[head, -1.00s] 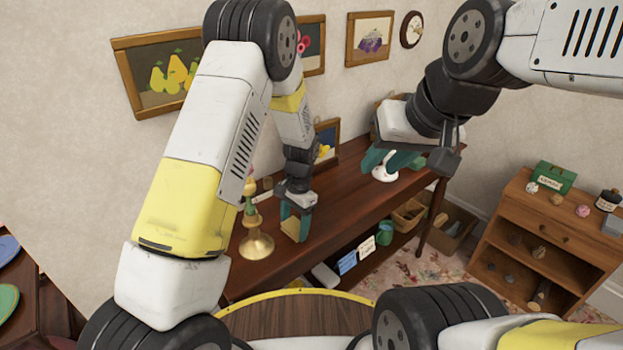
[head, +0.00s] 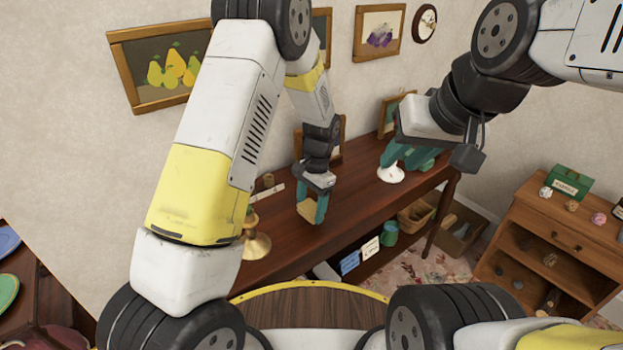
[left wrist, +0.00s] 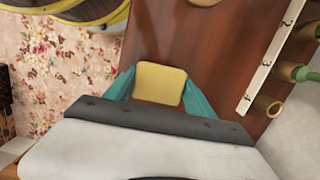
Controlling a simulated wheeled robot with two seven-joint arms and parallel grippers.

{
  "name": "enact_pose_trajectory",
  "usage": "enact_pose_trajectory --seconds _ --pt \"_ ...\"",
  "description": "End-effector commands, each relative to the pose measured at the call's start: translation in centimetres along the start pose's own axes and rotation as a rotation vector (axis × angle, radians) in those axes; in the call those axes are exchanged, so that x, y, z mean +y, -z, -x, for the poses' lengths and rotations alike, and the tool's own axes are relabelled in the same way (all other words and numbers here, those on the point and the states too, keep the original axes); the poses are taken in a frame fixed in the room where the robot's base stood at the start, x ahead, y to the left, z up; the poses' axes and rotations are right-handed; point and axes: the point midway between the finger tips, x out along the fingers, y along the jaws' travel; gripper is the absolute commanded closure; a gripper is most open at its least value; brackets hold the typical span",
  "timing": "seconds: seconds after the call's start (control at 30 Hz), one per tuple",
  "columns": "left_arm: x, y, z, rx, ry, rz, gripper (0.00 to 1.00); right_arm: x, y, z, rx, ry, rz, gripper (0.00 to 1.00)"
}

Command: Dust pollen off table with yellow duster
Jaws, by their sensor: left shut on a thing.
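My left gripper (head: 312,207) is shut on the yellow duster (left wrist: 160,83), a small tan-yellow block. In the head view the duster (head: 308,211) is low over the dark brown table (head: 275,228), at or close to its top; I cannot tell if it touches. The table (left wrist: 190,45) also shows in the left wrist view, beyond the duster. I cannot make out pollen on the wood. My right gripper (head: 408,157) has its teal fingers apart above the table's far right end, near a small white object (head: 391,174); the gap between the fingers is partly hidden.
Baskets (head: 416,214) sit below. A wooden cabinet (head: 548,240) stands at the right.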

Motion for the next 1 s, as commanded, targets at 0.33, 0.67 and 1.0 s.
enact_pose_trajectory --seconds 0.33,0.67,1.0 --pt "-0.2 -0.7 3.2 0.003 0.000 0.005 0.75 0.0 0.0 0.0 0.000 0.000 0.000 0.70" --pt "-0.2 -1.1 4.4 0.000 0.000 0.006 0.75 0.0 0.0 0.0 0.000 0.000 0.000 0.70" --pt "-0.2 -1.1 4.4 0.000 0.000 0.006 0.75 0.0 0.0 0.0 0.000 0.000 0.000 0.70"
